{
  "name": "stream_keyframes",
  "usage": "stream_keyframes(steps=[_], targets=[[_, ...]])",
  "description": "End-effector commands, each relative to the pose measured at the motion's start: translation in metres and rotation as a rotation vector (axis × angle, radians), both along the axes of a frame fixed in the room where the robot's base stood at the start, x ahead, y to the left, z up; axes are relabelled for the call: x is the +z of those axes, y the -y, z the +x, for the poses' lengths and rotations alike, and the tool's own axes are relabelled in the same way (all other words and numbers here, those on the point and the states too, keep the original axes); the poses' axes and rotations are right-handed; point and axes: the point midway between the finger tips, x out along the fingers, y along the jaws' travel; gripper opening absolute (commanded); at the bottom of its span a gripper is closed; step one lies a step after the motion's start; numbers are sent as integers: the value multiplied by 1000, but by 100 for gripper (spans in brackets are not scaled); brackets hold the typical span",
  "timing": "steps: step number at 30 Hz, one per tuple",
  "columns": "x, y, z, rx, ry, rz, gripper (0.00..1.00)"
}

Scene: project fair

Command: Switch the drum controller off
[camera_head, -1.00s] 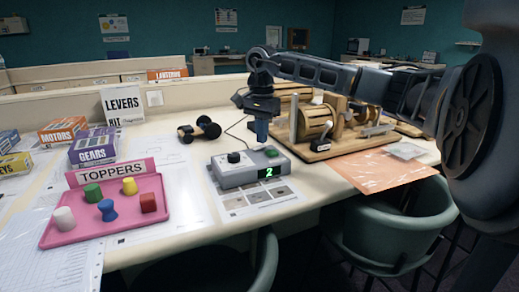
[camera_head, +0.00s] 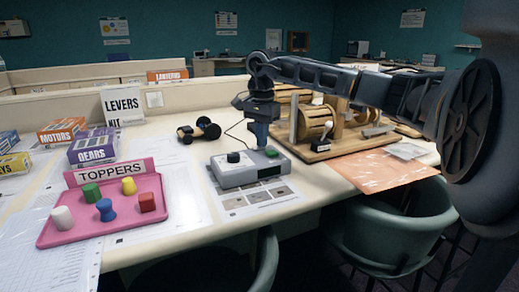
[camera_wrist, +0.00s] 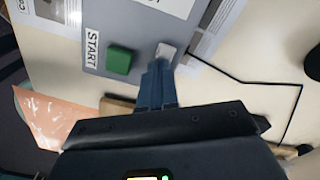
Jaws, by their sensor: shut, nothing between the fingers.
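The drum controller (camera_head: 240,167) is a grey box on the table, with a black knob (camera_head: 233,157) and a green button (camera_head: 271,152) on top. Its front display (camera_head: 269,172) is dark. In the wrist view the green button (camera_wrist: 120,60) lies beside a START label, and a pale grey button (camera_wrist: 167,50) is to its right. My gripper (camera_wrist: 160,63) is shut and empty, pointing down at the pale button with its blue fingertips at the button's near edge. I cannot tell whether they touch it. In the head view my gripper (camera_head: 261,146) partly hides the box's back.
A wooden drum machine (camera_head: 318,122) stands just right of the controller. A pink tray (camera_head: 75,232) of toppers is at the left, and a dark wheeled piece (camera_head: 198,130) lies behind. An orange sheet (camera_head: 378,171) covers the right table edge, near green chairs (camera_head: 395,225).

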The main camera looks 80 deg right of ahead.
Motion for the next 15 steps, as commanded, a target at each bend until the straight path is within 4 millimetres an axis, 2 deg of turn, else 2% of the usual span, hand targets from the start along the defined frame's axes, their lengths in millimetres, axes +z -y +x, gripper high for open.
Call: stream_keyframes(steps=[5,15], targets=[[2,0,0,1,-2,2,0],[27,0,0,0,-2,1,0]])
